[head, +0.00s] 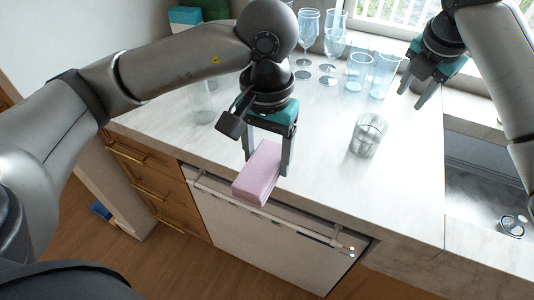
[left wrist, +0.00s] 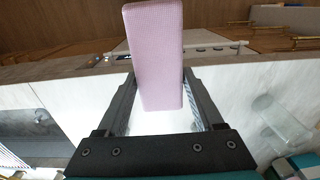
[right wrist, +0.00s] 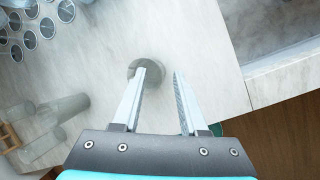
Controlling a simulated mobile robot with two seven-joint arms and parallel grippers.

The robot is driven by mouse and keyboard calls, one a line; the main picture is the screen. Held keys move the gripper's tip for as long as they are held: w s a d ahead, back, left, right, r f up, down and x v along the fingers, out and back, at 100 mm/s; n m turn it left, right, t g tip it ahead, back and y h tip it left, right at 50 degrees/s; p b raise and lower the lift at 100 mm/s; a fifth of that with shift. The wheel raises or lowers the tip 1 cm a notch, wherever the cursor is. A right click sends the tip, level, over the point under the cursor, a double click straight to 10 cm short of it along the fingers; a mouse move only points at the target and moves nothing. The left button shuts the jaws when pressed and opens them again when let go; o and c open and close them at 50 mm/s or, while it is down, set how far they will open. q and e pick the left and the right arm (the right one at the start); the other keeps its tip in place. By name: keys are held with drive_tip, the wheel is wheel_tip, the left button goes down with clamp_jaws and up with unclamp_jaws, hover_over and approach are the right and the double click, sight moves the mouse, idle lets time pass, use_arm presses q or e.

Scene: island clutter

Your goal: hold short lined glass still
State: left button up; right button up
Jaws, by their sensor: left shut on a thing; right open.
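The short lined glass (head: 368,135) stands upright on the counter, right of centre in the head view. In the right wrist view the glass (right wrist: 146,70) shows beyond my left-hand finger, partly hidden by it. My right gripper (head: 424,92) is open and empty, above and to the right of the glass, apart from it; its fingers also show in the right wrist view (right wrist: 158,95). My left gripper (head: 266,165) is shut on a pink block (head: 258,174) near the counter's front edge. The block (left wrist: 155,55) also fills the middle of the left wrist view.
Stemmed glasses (head: 308,28) and tall tumblers (head: 358,72) stand at the back near the window. Another clear glass (head: 203,108) stands behind my left arm. A sink (head: 490,185) lies at the right. The counter between block and glass is clear.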

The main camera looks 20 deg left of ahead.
sight(386, 130)
drive_tip(key=shift+w+a+f+n, duration=0.15)
drive_tip(key=shift+a+f+n, duration=0.15)
drive_tip(key=shift+f+n, duration=1.1)
drive_tip(key=shift+w+a+f+n, duration=0.1)
drive_tip(key=shift+a+f+n, duration=0.3)
drive_tip(key=shift+f, duration=1.75)
drive_tip(key=shift+w+a+f+n, duration=0.15)
drive_tip(key=shift+f+n, duration=0.95)
drive_tip(key=shift+f, duration=0.7)
clamp_jaws()
drive_tip(key=shift+d, duration=0.1)
